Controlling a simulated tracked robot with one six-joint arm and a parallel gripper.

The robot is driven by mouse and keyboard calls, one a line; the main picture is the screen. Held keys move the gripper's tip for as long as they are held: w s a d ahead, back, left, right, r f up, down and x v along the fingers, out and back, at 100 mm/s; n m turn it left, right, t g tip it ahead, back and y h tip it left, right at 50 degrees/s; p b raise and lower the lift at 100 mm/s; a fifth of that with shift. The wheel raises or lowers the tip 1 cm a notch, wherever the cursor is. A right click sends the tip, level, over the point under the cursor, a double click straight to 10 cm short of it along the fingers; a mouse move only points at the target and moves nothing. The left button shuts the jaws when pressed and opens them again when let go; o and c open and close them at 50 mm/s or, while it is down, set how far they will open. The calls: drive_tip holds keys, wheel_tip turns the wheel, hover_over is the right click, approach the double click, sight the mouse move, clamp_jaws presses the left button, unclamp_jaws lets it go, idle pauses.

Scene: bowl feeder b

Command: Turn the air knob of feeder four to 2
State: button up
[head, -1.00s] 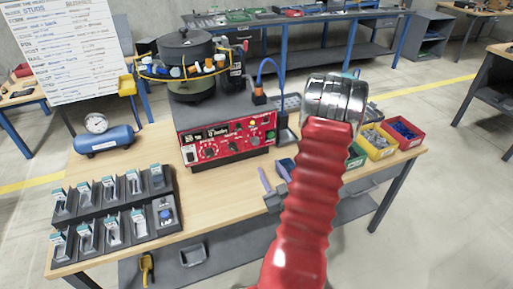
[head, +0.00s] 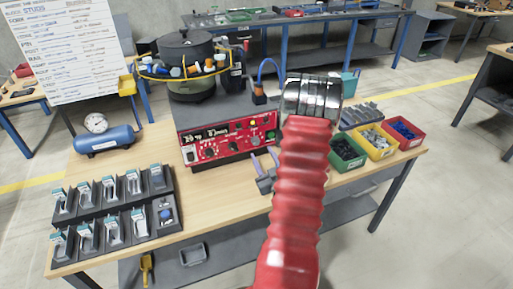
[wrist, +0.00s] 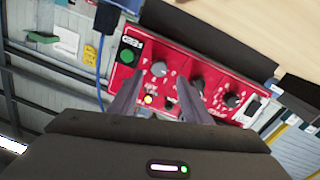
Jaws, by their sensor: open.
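The feeder's red control panel (head: 222,151) faces the front of the bench, below the dark bowl (head: 186,45). It carries several dark knobs, a green button (wrist: 127,56) and a yellow button (wrist: 148,99). The labels are too small to read, so I cannot tell which knob is the air knob or where it points. My gripper (head: 264,157) is open and empty, in front of the panel's right part. In the wrist view, my gripper (wrist: 161,80) has its fingers spread, with a grey knob (wrist: 160,68) showing between the tips. Contact cannot be told.
Green (head: 345,155), yellow (head: 376,143) and red (head: 405,134) bins stand at the right. A blue air tank (head: 104,140) with a gauge stands left. A black rack (head: 140,234) of small parts lies front left. The bench in front of the panel is clear.

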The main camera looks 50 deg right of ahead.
sight(256, 143)
drive_tip(key=shift+x, duration=3.15)
drive_tip(key=shift+c, duration=0.2)
